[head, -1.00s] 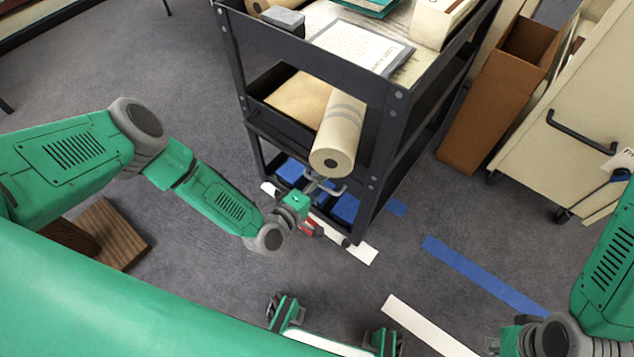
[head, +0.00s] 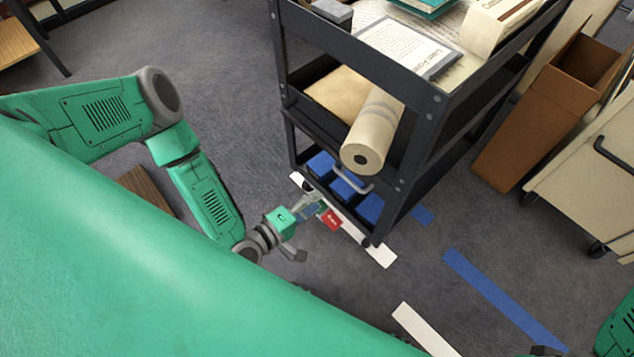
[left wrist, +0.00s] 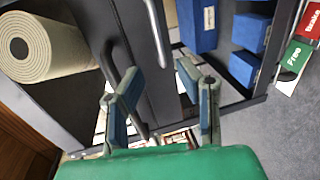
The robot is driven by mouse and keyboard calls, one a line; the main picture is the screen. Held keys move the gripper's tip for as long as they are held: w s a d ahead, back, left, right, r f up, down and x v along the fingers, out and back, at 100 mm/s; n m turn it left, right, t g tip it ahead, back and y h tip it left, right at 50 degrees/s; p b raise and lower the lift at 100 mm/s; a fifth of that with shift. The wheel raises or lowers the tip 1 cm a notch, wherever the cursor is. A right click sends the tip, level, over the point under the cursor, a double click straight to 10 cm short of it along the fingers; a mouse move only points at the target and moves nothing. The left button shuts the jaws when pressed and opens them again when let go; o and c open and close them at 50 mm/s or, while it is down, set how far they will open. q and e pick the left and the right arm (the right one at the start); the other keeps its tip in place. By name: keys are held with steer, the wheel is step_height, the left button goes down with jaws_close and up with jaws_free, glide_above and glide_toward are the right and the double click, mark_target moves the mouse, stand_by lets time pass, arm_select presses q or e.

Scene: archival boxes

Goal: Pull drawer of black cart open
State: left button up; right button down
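The black cart (head: 425,140) stands at the upper middle of the head view. Its drawer, below the top shelf, holds a cream paper roll (head: 372,130) that overhangs its front. A light curved handle (head: 355,185) shows below the roll. My left gripper (head: 303,230) is low in front of the cart, left of the handle and apart from it. In the left wrist view its two fingers (left wrist: 163,100) are spread, with no object clamped. A dark handle-like bar (left wrist: 125,85) lies beyond the left finger; I cannot tell its exact depth.
Blue boxes (head: 345,187) sit on the cart's bottom shelf. A small red label (head: 332,219) is near my left gripper. A brown open box (head: 545,110) and a cream cabinet (head: 585,185) stand right.

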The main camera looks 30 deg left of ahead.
arm_select(q)
steer(key=s+d+r+m+g+h+p, duration=0.1)
steer(key=s+d+r+m+g+p, duration=0.1)
steer(key=s+d+m+g, duration=0.5)
steer(key=s+a+r+m+g+y, duration=0.2)
steer(key=s+a+r+m+g, duration=0.1)
steer(key=a, duration=0.4)
steer(key=s+a+r+m+g+y, duration=0.3)
steer(key=s+a+m, duration=0.1)
steer(key=s+a, duration=0.2)
steer(key=shift+a+g+y+p, duration=0.3)
steer(key=shift+a, duration=0.5)
steer(key=shift+s+a+r+m+g+y, duration=0.2)
steer(key=shift+s+a+r, duration=0.1)
steer(key=shift+a, duration=0.3)
steer(key=shift+s+a+r+m+g+y, duration=0.1)
steer(key=shift+s+a+r+y, duration=0.15)
steer(key=shift+a, duration=0.35)
jaws_close()
arm_select(e)
steer(key=r, duration=0.1)
steer(key=a+r, duration=0.1)
steer(key=shift+r, duration=0.4)
